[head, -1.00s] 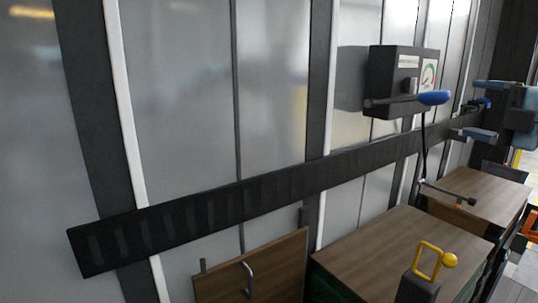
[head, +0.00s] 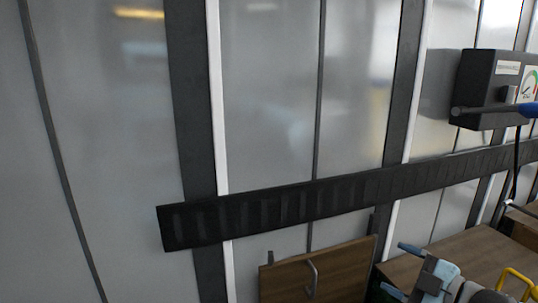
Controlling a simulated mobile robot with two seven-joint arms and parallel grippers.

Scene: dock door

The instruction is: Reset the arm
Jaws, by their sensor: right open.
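My right gripper (head: 398,269) is at the bottom right of the head view, pale blue with two blue fingers spread apart and nothing between them. It is over the wooden-topped surface (head: 470,252) and points left. A dark control box (head: 478,84) with a gauge is on the wall at the right edge, partly cut off. Its lever (head: 488,109) lies about level, with a blue grip (head: 530,110) at the picture's edge. My gripper is well below the box and apart from it. My left gripper is not in view.
A black ribbed rail (head: 270,206) runs along the grey panelled wall. A wooden panel with a metal handle (head: 312,279) stands below it. A yellow loop handle (head: 516,284) is at the bottom right, close to my gripper. The left side shows only bare wall.

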